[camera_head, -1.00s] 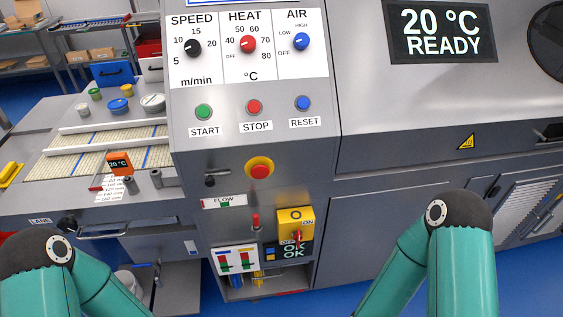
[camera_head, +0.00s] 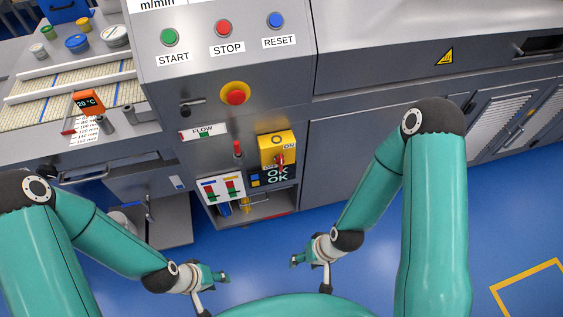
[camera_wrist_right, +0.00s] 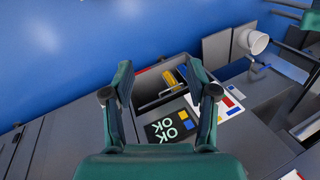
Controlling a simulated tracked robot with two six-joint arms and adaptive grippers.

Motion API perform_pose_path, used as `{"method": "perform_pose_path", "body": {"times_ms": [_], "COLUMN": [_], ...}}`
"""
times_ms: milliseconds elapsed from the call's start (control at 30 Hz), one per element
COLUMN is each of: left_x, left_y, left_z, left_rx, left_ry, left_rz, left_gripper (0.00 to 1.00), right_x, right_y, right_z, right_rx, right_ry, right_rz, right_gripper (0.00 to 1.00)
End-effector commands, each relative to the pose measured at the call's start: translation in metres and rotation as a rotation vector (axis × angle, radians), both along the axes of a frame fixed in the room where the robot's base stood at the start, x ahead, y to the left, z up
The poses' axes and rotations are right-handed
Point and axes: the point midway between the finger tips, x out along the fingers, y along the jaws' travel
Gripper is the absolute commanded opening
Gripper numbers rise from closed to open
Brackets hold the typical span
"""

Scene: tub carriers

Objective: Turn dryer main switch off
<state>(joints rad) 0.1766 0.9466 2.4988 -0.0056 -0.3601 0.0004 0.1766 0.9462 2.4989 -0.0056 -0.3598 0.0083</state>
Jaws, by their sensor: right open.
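The main switch is a yellow box (camera_head: 276,148) with a red handle (camera_head: 281,162), low on the dryer's grey front panel. Labels ON and OFF show beside the handle; its exact angle is too small to tell. My right gripper (camera_head: 310,277) is open and empty, in front of and below the switch, apart from it. In the right wrist view the open fingers (camera_wrist_right: 160,75) frame the dark OK OK display (camera_wrist_right: 170,127); the switch itself does not show there. My left gripper (camera_head: 215,294) appears open and empty, lower left of the switch.
A red emergency button (camera_head: 236,96) sits above the switch. A small red lever (camera_head: 238,150) stands left of it. Below is an open recess (camera_head: 262,208) with yellow and blue parts. A grey shelf (camera_head: 172,218) juts out at left. Blue floor is free at right.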

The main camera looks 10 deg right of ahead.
Motion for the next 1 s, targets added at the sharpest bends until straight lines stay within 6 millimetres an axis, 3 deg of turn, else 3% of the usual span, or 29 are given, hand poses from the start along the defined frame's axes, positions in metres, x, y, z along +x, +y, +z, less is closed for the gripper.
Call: {"method": "perform_pose_path", "body": {"times_ms": [33,167,300,433,700,1000], "left_x": [0.000,0.000,0.000,0.000,0.000,0.000], "left_y": [0.000,0.000,0.000,0.000,0.000,0.000], "left_z": [0.000,0.000,0.000,-0.004,-0.070,-0.174], "left_rx": [0.000,0.000,0.000,0.000,0.000,0.000], "left_ry": [0.000,0.000,0.000,0.000,0.001,0.000], "left_rz": [0.000,0.000,0.000,0.000,0.000,0.000], "left_gripper": [0.40,0.40,0.40,0.40,0.40,0.40], "right_x": [0.000,0.012,0.043,0.082,0.164,0.208], "right_y": [0.000,-0.003,-0.003,-0.003,-0.015,-0.046], "right_z": [0.000,0.001,0.007,0.021,0.037,0.043], "right_rx": [0.001,0.004,0.043,0.135,0.471,0.872], "right_ry": [0.004,-0.010,-0.092,-0.209,-0.464,-0.682], "right_rz": [-0.016,-0.133,-0.313,-0.494,-0.816,-0.961], "right_gripper": [0.44,0.22,0.00,0.00,0.00,0.00]}}
